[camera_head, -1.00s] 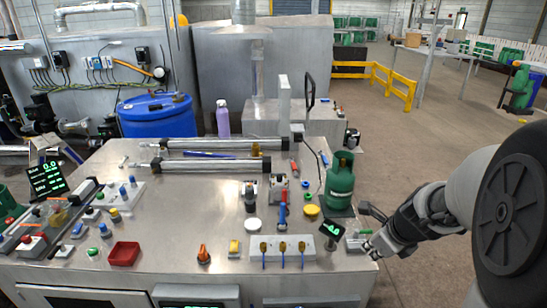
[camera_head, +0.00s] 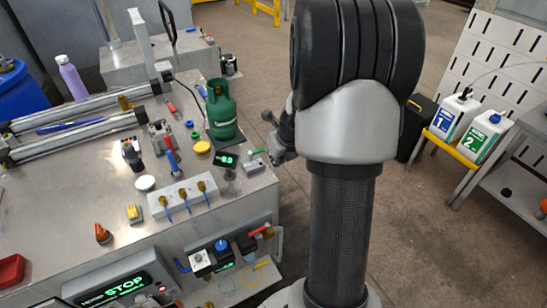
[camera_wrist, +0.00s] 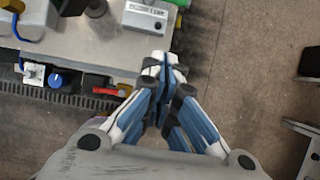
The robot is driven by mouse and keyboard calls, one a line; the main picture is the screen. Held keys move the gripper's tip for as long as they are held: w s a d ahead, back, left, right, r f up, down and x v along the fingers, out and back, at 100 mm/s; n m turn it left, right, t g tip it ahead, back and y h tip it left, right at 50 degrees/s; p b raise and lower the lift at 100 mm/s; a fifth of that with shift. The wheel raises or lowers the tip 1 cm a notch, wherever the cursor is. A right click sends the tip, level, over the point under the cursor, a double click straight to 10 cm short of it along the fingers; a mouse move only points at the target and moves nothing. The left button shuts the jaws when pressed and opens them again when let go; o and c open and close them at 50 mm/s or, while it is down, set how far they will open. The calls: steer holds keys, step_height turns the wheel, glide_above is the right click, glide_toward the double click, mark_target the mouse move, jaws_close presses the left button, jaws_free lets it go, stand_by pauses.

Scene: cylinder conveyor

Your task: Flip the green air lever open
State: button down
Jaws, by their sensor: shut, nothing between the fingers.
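The green lever (camera_head: 258,152) is a small green handle on a grey block (camera_head: 252,165) at the table's right edge, in front of the green gas bottle. In the wrist view a labelled grey block (camera_wrist: 146,15) sits at the top, with a bit of green (camera_wrist: 182,3) at the frame's top edge, mostly cut off. My gripper (camera_wrist: 166,62) is shut and empty, its fingertips just below that block and past the table edge. In the head view my gripper (camera_head: 274,136) is beside the green lever on its right, partly hidden by my arm. I cannot tell whether they touch.
The green gas bottle (camera_head: 222,112) stands close behind the lever, with a small display (camera_head: 226,160) to the left. A red handle (camera_head: 262,232) and a blue knob (camera_head: 222,246) project from the table's front. Open floor lies to the right.

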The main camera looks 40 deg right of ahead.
steer(key=b+x, duration=0.3)
steer(key=x, duration=0.5)
steer(key=shift+w+d+r+p, duration=0.2)
steer(key=shift+w+r, duration=0.1)
steer(key=shift+w, duration=0.3)
steer(key=shift+w+d+r+p, duration=0.15)
steer(key=shift+w+r, duration=0.15)
steer(key=shift+w, duration=0.3)
steer(key=shift+w+d+r, duration=0.1)
steer(key=shift+w+r, duration=0.05)
steer(key=shift+w, duration=0.5)
